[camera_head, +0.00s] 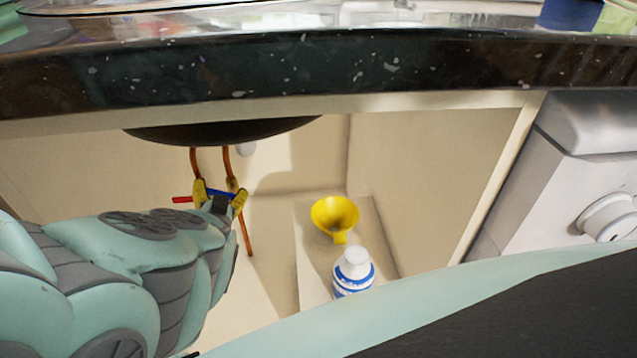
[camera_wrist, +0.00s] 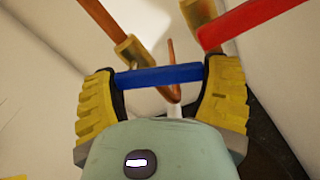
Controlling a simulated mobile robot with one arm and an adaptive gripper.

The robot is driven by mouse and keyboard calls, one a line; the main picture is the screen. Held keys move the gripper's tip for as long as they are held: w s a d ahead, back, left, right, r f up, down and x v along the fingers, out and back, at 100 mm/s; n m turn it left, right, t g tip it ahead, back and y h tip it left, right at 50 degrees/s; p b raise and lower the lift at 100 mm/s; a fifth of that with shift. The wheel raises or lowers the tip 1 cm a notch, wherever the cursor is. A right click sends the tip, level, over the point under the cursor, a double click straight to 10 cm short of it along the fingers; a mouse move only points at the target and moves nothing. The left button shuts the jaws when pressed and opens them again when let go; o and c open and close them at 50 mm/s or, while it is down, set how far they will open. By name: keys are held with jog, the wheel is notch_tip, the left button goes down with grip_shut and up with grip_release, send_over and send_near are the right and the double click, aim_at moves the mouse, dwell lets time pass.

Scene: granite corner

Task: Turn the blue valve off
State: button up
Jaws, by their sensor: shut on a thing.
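The blue valve (camera_wrist: 160,76) is a flat blue bar handle. In the wrist view it spans crosswise between the two yellow pads of my gripper (camera_wrist: 162,95). The pads are shut on its two ends. In the head view my gripper (camera_head: 220,198) is under the counter at the copper pipes, and the blue handle (camera_head: 222,194) shows between its pads. A red valve handle (camera_wrist: 250,22) is beside it at the upper right in the wrist view, and at the left in the head view (camera_head: 182,200). The valve's body is partly hidden.
Copper pipes (camera_head: 195,162) come down below the dark sink bowl (camera_head: 220,130). A dark speckled counter edge (camera_head: 300,65) lies above. A yellow funnel (camera_head: 335,214) and a white and blue bottle (camera_head: 353,271) stand to the right. A white appliance (camera_head: 570,175) is at the far right.

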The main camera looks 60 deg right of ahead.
dwell(0.3)
jog(key=o, duration=1)
jog(key=shift+a+f, duration=0.1)
jog(key=shift+a, duration=0.1)
jog(key=shift+v, duration=3.6)
jog(key=shift+s+d, duration=0.1)
jog(key=shift+s, duration=0.1)
